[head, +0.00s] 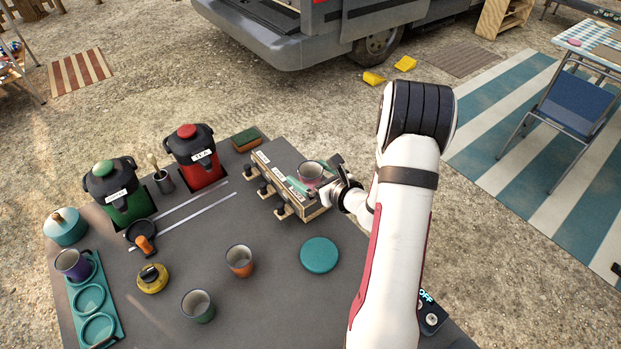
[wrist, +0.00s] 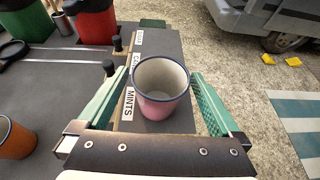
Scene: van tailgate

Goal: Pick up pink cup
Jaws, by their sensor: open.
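The pink cup (head: 311,172) stands upright on top of the labelled wooden drawer box (head: 290,207) at the right of the table in the head view. In the wrist view the pink cup (wrist: 161,92) shows its open mouth with a dark blue rim and pale inside. My gripper (head: 318,185) is at the cup, its green fingers one on each side. In the wrist view my gripper (wrist: 203,95) is open, with the cup between the fingers. A gap shows at the right finger; whether the left finger touches cannot be told.
An orange cup (head: 240,261), a green cup (head: 198,306) and a teal disc (head: 320,255) stand nearer on the table. A red dispenser (head: 197,160) and a green dispenser (head: 121,192) stand left of the box. A sponge (head: 246,139) lies at the far edge.

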